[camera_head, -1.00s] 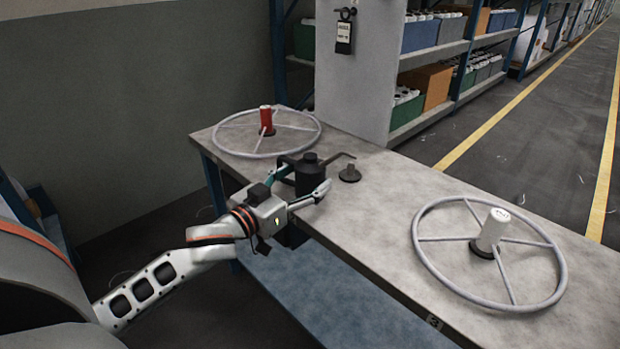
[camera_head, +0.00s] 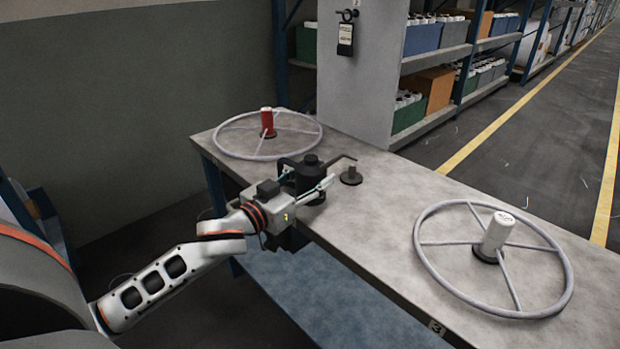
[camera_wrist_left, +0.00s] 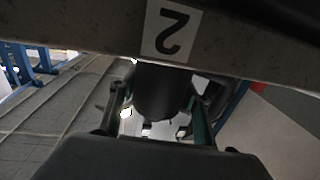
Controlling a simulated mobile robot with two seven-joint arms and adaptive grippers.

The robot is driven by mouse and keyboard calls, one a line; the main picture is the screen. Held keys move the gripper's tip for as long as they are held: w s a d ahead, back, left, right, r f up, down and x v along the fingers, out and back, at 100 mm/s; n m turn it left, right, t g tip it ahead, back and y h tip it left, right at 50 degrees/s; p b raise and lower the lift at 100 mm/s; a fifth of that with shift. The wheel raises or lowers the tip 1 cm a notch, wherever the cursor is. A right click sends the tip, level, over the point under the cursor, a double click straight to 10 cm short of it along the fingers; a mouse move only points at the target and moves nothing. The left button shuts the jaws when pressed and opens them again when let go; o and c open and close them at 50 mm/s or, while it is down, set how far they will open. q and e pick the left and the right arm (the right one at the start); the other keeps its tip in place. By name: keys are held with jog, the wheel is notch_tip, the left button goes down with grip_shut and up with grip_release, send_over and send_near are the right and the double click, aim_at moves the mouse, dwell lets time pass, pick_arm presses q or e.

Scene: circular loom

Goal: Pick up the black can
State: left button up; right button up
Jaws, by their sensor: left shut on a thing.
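The black can (camera_head: 310,172) stands upright near the front edge of the table, left of centre in the head view. My left gripper (camera_head: 305,183) is shut on it, with one finger on each side. In the left wrist view the dark can (camera_wrist_left: 160,95) sits between the two fingers (camera_wrist_left: 159,108), below a table edge with a "2" label. I cannot tell whether the can's base touches the table. My right gripper is in neither view.
The grey table (camera_head: 390,215) holds a wheel with a red spool (camera_head: 267,122) at far left and a wheel with a white spool (camera_head: 496,235) at right. A small dark peg base (camera_head: 351,176) stands just right of the can. A grey post (camera_head: 358,75) rises behind.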

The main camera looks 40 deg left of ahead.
aim_at(312, 162)
pick_arm(q)
jog(key=shift+r, duration=0.5)
notch_tip(312, 162, up, 19)
jog(key=p, duration=0.9)
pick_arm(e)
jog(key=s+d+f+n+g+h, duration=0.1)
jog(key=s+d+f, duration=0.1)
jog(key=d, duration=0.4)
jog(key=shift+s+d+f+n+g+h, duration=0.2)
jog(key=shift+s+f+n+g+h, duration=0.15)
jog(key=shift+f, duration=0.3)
